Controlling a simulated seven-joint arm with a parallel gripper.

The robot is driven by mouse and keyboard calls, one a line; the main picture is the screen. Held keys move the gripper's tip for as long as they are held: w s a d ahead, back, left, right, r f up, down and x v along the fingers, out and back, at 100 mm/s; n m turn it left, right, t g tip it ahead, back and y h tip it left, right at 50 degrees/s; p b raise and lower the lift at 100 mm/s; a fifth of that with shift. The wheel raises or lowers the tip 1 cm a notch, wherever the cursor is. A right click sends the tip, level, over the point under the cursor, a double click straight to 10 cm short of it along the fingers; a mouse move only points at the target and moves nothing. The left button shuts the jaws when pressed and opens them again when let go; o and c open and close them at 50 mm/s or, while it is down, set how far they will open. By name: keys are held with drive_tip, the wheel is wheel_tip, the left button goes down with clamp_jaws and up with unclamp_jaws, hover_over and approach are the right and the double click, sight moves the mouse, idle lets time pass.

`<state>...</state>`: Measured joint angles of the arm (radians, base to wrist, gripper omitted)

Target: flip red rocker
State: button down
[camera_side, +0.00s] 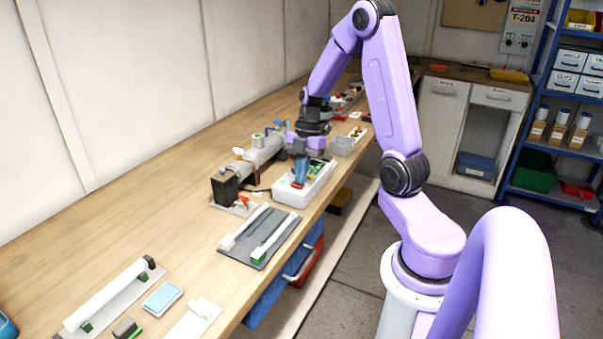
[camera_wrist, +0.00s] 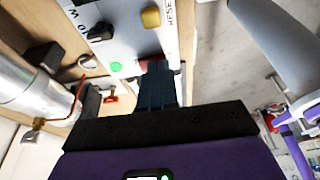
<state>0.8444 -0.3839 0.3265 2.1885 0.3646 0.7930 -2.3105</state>
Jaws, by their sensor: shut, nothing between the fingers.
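In the side view, a white control box (camera_side: 285,196) sits near the bench's front edge. My gripper (camera_side: 300,184) points down over the box, its blue fingers shut and empty, with the tips at or close to its top. The wrist view shows the box face (camera_wrist: 130,42) with a black knob (camera_wrist: 101,32), a yellow button (camera_wrist: 151,17), a green lamp (camera_wrist: 116,66) and RESET lettering. My shut fingers (camera_wrist: 157,75) cover part of this face. A thin reddish edge shows at the fingertips, perhaps the red rocker; the rest is hidden, so its tilt and any contact cannot be told.
A grey metal cylinder (camera_side: 262,152) with fittings lies behind the box. A dark tray (camera_side: 260,237) with white tubes is in front of it. A small red handle (camera_wrist: 111,98) shows left of my fingers. Bare bench lies toward the wall.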

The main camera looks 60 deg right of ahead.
drive_tip(key=shift+f, duration=0.1)
idle(0.3)
drive_tip(key=shift+s+a+f+t, duration=0.1)
drive_tip(key=shift+s+f+t, duration=0.25)
drive_tip(key=shift+t, duration=0.35)
drive_tip(key=shift+w, duration=0.15)
drive_tip(key=shift+w+r, duration=0.2)
drive_tip(key=shift+w, duration=0.75)
drive_tip(key=shift+a, duration=0.1)
drive_tip(key=v, duration=1.4)
drive_tip(key=shift+s+a+r, duration=0.2)
drive_tip(key=shift+a+r, duration=0.05)
drive_tip(key=shift+a, duration=0.1)
